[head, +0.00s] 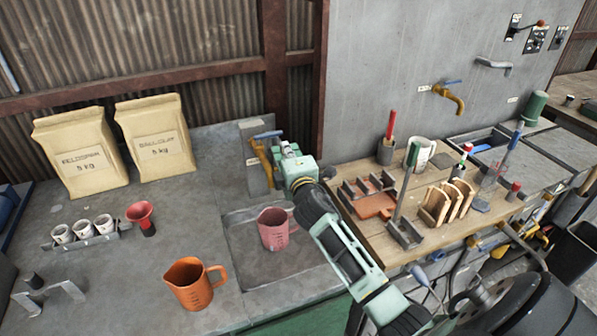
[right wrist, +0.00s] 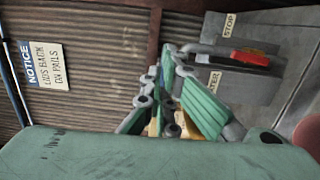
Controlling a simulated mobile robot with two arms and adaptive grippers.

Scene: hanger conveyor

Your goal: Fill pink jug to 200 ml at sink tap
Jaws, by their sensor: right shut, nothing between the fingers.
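The pink jug (head: 273,229) stands upright in the shallow sink basin (head: 240,241), with its handle to the right. Its water level cannot be read. The brass tap (head: 261,161) with a blue lever (head: 267,135) is on a grey post behind and above the jug. I see no water stream. My right gripper (head: 285,150) is beside the tap, just right of its lever, with its fingers shut and empty. Whether it touches the lever cannot be told. In the right wrist view, the closed fingers (right wrist: 165,112) show with brass-coloured metal behind them. My left gripper is out of view.
A red funnel (head: 142,216), small white cups and two paper sacks are left. A wooden bench (head: 345,174) with tools is right. Red lever (right wrist: 252,58) and STOP label (right wrist: 229,25) show in the wrist view.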

